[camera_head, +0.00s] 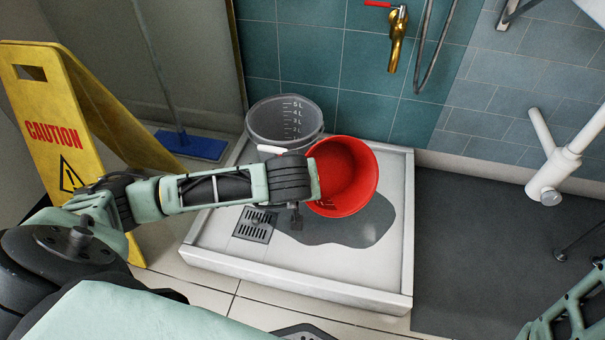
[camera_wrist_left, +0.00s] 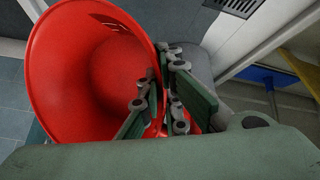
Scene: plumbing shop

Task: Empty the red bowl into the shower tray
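The red bowl (camera_head: 348,178) is tilted on its side above the white shower tray (camera_head: 290,277), its mouth turned toward the right and the camera. My left gripper (camera_head: 303,190) reaches in from the left and is shut on the bowl's rim. In the left wrist view the fingers (camera_wrist_left: 165,95) pinch the wall of the red bowl (camera_wrist_left: 85,60), and its visible inside looks empty. A dark wet puddle (camera_head: 345,228) lies on the tray floor beneath the bowl, beside the drain grate (camera_head: 254,225). My right gripper is out of view; only part of my right arm shows at the lower right.
A clear measuring bucket (camera_head: 284,118) stands at the tray's back left corner, close behind my left gripper. A yellow caution sign (camera_head: 50,120) stands at left, with a blue mop (camera_head: 190,144) behind it. A brass tap (camera_head: 396,40) and white pipes (camera_head: 560,165) are on the right.

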